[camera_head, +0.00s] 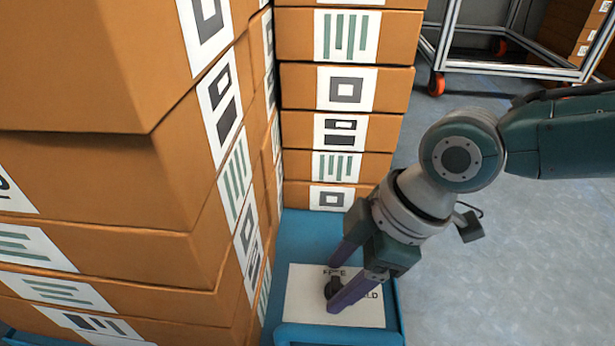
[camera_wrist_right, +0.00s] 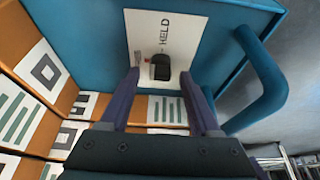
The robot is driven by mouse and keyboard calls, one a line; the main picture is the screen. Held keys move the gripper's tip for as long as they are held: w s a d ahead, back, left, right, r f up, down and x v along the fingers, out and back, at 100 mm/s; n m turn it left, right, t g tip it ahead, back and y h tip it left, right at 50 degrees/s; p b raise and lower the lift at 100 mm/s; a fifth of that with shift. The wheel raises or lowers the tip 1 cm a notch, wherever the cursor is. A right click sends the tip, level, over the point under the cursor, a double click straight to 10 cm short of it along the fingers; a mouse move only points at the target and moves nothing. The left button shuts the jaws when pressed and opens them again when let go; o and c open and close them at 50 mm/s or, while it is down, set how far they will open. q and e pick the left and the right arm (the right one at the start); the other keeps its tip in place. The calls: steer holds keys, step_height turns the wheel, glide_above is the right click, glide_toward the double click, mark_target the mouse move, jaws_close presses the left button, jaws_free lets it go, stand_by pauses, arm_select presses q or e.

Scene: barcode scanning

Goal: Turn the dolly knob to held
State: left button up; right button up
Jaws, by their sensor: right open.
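The dark knob (camera_head: 331,288) sits on a white label plate (camera_head: 306,308) on the blue dolly (camera_head: 300,233). The plate reads FREE towards the far side and HELD, partly covered by a finger, to the right. My right gripper (camera_head: 336,286) points down at the plate, open, with its purple fingers on either side of the knob. I cannot tell which label the knob points at. My left gripper is not in view.
Stacked cardboard boxes (camera_head: 110,180) with printed labels stand close on the left, and more boxes (camera_head: 300,90) stand behind the plate. A blue handle (camera_wrist_right: 272,85) curves off the dolly's edge. The grey floor (camera_head: 500,260) at right is clear; a wheeled metal frame (camera_head: 445,50) stands beyond.

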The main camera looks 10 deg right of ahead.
jaws_close()
stand_by(0.3)
